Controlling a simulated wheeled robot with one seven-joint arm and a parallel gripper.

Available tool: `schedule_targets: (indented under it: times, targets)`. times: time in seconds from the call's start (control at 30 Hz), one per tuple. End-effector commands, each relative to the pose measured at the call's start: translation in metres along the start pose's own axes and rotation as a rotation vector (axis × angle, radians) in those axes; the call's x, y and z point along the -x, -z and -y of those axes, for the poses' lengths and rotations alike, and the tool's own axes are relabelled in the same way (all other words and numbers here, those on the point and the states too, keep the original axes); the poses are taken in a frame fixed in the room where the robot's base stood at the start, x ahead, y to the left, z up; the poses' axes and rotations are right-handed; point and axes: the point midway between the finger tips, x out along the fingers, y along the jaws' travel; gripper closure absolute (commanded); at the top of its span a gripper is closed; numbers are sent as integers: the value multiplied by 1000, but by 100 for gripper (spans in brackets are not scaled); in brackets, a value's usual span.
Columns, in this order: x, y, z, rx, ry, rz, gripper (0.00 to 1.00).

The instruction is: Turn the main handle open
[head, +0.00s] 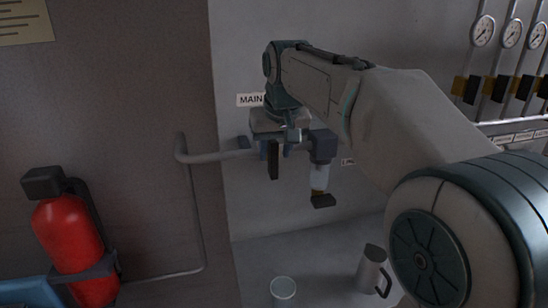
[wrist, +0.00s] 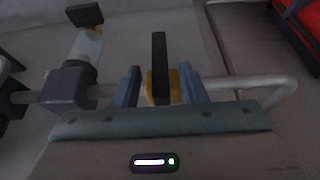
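The main handle is a dark flat lever (head: 273,162) on the wall pipe below the MAIN label (head: 250,100). It stands crosswise to the pipe and points down in the head view. In the wrist view the lever (wrist: 160,55) rises from a yellow hub (wrist: 150,88). My gripper (head: 275,152) is at the handle. In the wrist view the blue fingers of my gripper (wrist: 160,72) stand on either side of the lever, with gaps on both sides. The gripper is open. My wrist hides the handle's upper end in the head view.
A filter unit with a clear bowl (head: 319,178) hangs on the pipe right of the handle. The pipe (head: 205,157) bends down at left. A red extinguisher (head: 70,238) stands at lower left. A mug (head: 371,270) and a cup (head: 283,292) stand below. Gauges (head: 483,30) line the right wall.

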Motion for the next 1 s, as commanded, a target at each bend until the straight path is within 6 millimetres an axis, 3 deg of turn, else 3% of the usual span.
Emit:
schedule_targets:
  times: [0.2,0.53,0.57,0.7,1.0]
  targets:
    - [-23,0,0,1,0,1,62]
    - [-27,0,0,0,0,0,62]
    - [-27,0,0,0,0,0,65]
    - [-27,0,0,0,0,0,100]
    - [-27,0,1,8,-15,0,100]
